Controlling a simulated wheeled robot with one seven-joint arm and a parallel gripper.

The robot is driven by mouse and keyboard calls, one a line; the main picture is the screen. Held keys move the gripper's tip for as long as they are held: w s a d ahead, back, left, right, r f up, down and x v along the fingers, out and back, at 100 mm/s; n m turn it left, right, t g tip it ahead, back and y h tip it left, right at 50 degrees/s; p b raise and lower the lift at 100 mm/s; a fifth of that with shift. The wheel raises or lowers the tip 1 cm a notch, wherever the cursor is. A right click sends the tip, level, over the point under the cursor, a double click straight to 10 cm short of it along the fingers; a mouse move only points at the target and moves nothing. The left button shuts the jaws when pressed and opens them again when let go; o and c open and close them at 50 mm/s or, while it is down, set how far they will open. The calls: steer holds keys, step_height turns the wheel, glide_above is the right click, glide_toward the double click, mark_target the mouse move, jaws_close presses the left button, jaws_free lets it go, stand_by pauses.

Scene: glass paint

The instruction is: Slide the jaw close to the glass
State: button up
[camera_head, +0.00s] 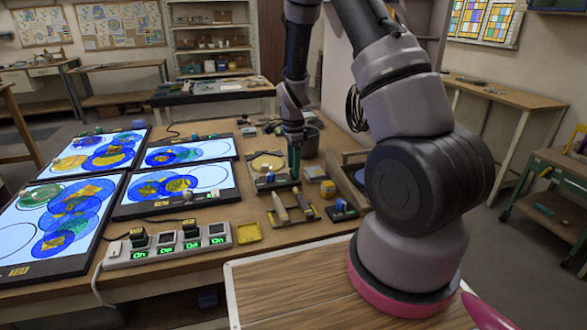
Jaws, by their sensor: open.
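My gripper (294,166) points down over the workbench (215,207), among small tools right of the light panels. Which part of this fixture is the sliding jaw is too small to tell. Whether my fingertips touch it cannot be told. Colored glass pieces (72,207) in blue, yellow and green show on the lit panels to the left. No glass piece can be made out clearly at the fixture.
A power strip (168,243) with lit green displays and a yellow tray (248,233) lie toward the front. Bare bench shows left of the tools.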

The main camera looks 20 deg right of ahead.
steer(key=shift+f, duration=0.55)
jaws_close()
stand_by(1.1)
